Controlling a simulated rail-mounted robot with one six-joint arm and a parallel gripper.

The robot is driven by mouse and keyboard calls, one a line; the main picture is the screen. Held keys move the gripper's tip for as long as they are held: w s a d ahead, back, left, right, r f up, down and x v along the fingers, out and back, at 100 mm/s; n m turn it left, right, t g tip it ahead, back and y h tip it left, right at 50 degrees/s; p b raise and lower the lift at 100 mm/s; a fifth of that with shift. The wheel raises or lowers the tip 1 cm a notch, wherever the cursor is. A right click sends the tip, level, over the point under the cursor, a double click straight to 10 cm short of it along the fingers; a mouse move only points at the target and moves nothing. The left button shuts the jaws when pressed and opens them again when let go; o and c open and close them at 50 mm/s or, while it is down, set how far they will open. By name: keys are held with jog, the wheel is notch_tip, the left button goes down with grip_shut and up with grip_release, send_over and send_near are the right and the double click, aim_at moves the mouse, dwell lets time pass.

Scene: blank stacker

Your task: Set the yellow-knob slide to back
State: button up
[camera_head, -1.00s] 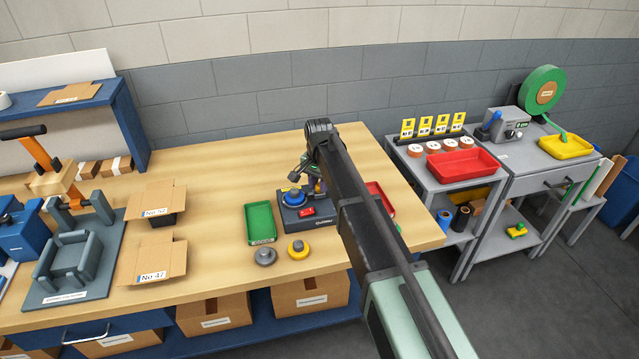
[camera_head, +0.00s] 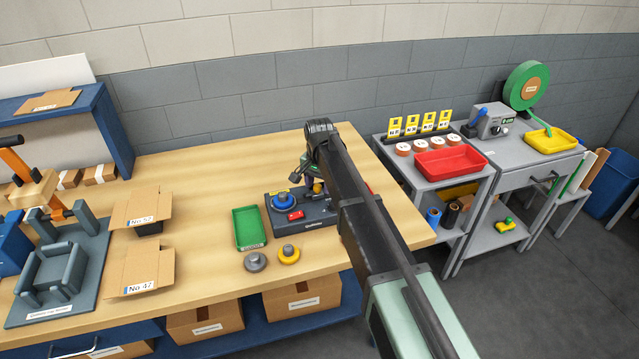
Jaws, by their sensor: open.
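A dark stacker unit (camera_head: 325,216) stands on the wooden bench, with a blue round part (camera_head: 284,201) and a red block (camera_head: 296,215) on top. A small yellow knob-like part (camera_head: 318,187) shows at its back, close to my arm; I cannot make out its slide or position. My gripper (camera_head: 297,178) hangs over the back of the unit, small and partly hidden behind my arm. It appears open, with nothing seen in it. Whether it touches the knob cannot be told. My arm covers the unit's right side.
A green tray (camera_head: 249,228), a grey knobbed disc (camera_head: 255,262) and a yellow knobbed disc (camera_head: 289,254) lie left and in front of the unit. Open cartons (camera_head: 140,270) lie farther left. A red tray (camera_head: 450,163) sits on the grey cart at right.

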aim_at(319, 185)
notch_tip(319, 185, up, 11)
jog(key=p, duration=1)
jog(key=shift+f, duration=0.1)
jog(key=s+d+f+n+b, duration=0.1)
jog(key=s+d+f+n, duration=0.1)
jog(key=s+d, duration=0.8)
jog(key=s+d+f+n+b, duration=0.2)
jog(key=s+d, duration=0.8)
jog(key=s, duration=0.8)
jog(key=shift+s+n+b, duration=0.2)
jog(key=shift+n+b, duration=0.1)
jog(key=shift+n, duration=0.2)
